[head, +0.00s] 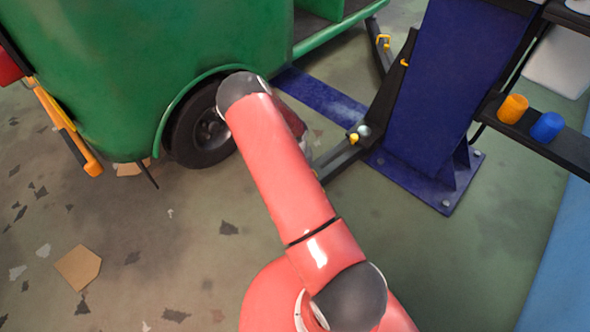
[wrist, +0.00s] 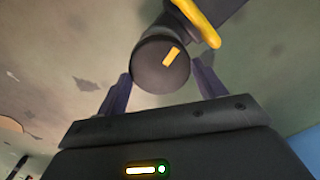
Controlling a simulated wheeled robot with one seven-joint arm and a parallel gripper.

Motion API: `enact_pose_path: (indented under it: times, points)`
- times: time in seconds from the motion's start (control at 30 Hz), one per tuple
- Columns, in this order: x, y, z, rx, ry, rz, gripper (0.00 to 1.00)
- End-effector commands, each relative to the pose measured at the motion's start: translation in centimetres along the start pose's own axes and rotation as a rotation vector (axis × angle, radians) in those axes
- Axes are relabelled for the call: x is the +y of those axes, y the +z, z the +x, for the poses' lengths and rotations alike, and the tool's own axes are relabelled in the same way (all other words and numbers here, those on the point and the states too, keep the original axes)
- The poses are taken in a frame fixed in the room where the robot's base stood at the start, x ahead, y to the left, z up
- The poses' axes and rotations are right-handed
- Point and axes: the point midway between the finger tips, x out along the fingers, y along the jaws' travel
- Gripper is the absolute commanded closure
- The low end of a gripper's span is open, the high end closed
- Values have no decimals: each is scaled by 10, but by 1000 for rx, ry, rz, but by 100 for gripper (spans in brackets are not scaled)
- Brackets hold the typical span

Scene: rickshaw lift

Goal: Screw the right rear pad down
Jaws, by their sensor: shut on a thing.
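In the wrist view, a dark round pad (wrist: 158,68) with a short orange mark on its face sits between the two fingers of my gripper (wrist: 160,88). The fingers are shut on the pad's sides. A dark lift arm with a yellow part (wrist: 200,22) is just beyond the pad. In the head view, my red arm reaches toward the green rickshaw's wheel (head: 203,130) and hides my gripper and the pad. The blue lift post (head: 440,80) stands to the right, with dark lift arms (head: 392,85) running from its foot.
The green rickshaw (head: 170,60) fills the upper left. An orange cup (head: 513,108) and a blue cup (head: 547,126) sit on a dark shelf at the right. A cardboard piece (head: 78,267) and dark scraps lie on the floor. The floor right of my arm is clear.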

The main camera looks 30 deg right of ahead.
Motion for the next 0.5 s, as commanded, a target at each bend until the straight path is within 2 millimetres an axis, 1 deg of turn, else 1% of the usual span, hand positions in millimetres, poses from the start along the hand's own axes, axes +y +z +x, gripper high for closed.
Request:
enact_pose_path:
  times: [0.03, 0.2, 0.5]
  points:
    - [-1, 2, -4, -4, -1, 26, 53]
    - [-1, 2, -3, -5, 0, 104, 54]
    - [-1, 2, -3, -5, 0, 160, 54]
